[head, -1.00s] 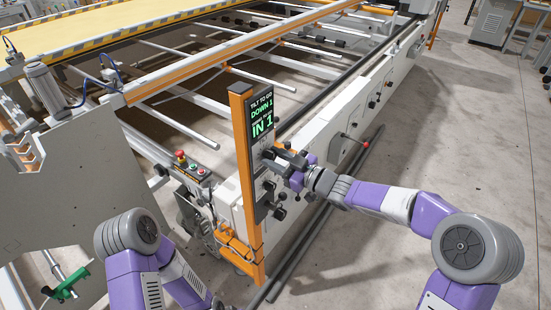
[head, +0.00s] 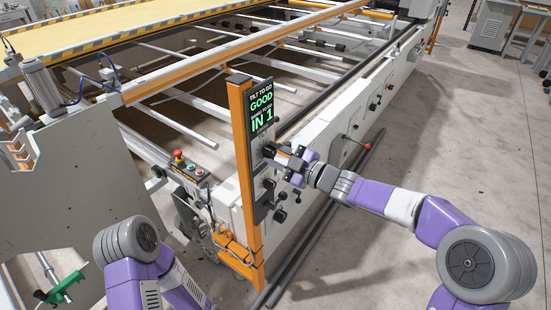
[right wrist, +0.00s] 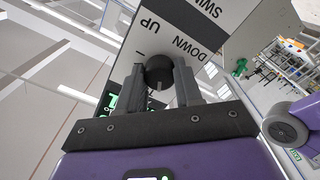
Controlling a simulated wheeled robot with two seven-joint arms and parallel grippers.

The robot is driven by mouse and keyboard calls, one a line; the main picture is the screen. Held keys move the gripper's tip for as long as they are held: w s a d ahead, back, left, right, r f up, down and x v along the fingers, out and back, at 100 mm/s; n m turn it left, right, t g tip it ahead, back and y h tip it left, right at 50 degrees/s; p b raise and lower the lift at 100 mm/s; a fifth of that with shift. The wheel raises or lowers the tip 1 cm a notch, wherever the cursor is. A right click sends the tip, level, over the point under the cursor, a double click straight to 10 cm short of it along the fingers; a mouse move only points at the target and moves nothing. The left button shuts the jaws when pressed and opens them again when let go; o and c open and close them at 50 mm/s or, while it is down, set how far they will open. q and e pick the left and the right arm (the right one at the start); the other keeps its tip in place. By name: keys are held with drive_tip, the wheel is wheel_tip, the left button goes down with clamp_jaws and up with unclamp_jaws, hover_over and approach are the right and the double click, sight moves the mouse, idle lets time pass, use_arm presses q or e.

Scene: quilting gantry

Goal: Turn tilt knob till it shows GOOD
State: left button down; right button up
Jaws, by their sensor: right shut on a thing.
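The small display (head: 261,106) at the top of the orange post (head: 242,180) reads "TILT TO GO GOOD" with "IN 1" on its lower line. My right gripper (head: 278,154) is at the panel just below the display. In the right wrist view my right gripper (right wrist: 160,82) is shut on a round black knob (right wrist: 159,68), one finger on each side. The panel plate (right wrist: 180,30) around it carries the words UP and DOWN. The knob is mostly hidden by the gripper in the head view. My left arm shows at the lower left, but its gripper is out of view.
A box with a red button (head: 179,155) stands to the left.

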drive_tip(key=shift+n, duration=0.3)
drive_tip(key=o, duration=1)
drive_tip(key=shift+o, duration=0.2)
drive_tip(key=p+v, duration=0.1)
drive_tip(key=v, duration=0.6)
drive_tip(key=shift+s+d, duration=0.2)
